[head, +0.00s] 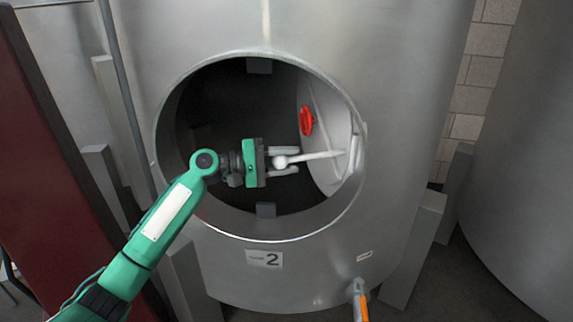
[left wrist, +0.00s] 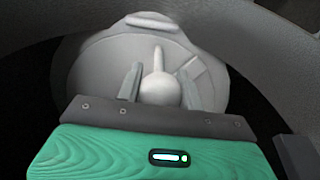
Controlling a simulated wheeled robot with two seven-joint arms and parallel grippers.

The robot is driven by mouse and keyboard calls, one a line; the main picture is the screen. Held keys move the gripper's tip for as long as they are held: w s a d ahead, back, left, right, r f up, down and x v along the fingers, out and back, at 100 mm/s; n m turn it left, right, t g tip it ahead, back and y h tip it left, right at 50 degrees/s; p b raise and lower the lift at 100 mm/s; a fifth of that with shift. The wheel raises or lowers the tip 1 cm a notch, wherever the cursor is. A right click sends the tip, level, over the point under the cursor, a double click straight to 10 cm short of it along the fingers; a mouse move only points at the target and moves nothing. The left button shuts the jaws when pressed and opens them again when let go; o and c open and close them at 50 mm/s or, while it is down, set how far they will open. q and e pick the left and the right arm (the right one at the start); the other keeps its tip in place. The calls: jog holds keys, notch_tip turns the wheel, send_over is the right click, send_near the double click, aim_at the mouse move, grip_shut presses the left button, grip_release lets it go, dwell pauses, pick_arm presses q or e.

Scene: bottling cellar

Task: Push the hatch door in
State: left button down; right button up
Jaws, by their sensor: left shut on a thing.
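The hatch door (head: 325,165) is a pale grey disc with a red knob (head: 306,121). It stands swung inward at the right side of the round opening in the steel tank. A pale handle (head: 315,157) with a ball end sticks out from it to the left. My left gripper (head: 289,161) reaches into the opening and is shut on the handle's ball end. In the left wrist view the ball (left wrist: 160,88) sits between the two fingers, with the door (left wrist: 100,70) behind it. My right gripper is not in view.
The round rim (head: 262,239) of the opening surrounds my left gripper and wrist. A label with a 2 (head: 265,258) is below it. An orange-handled valve (head: 361,300) sticks out at lower right. A dark red panel (head: 50,190) stands at left; another tank (head: 525,170) stands at right.

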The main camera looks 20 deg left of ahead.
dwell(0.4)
pick_arm(q)
jog(key=c, duration=0.9)
grip_release()
